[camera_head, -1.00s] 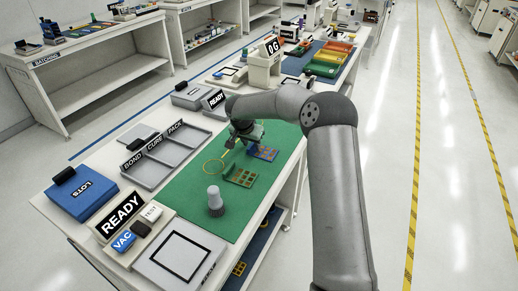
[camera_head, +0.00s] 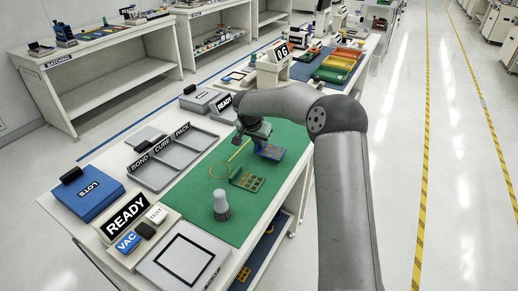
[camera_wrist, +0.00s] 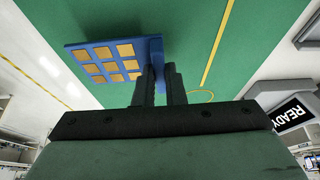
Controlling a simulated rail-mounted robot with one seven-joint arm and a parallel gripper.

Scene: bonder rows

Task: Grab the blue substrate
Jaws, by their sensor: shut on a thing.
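The blue substrate (camera_head: 270,151) is a flat blue plate with rows of orange-gold squares. In the wrist view the blue substrate (camera_wrist: 110,60) lies at upper left, with its raised blue end between my gripper's dark fingers (camera_wrist: 160,75). My gripper (camera_head: 257,141) is shut on that end. From these views I cannot tell whether the plate rests on the green mat or hangs just above it. A second plate, dark green with orange squares (camera_head: 247,180), lies on the green mat nearer the front.
The green mat (camera_head: 200,212) also holds a grey-white brush (camera_head: 220,205) and a yellow ring (camera_head: 219,169). A tray marked BOND, CURE, PACK (camera_head: 170,162) stands to the left. A blue LOTS box (camera_head: 88,195) and a READY sign (camera_head: 125,216) stand at the front left.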

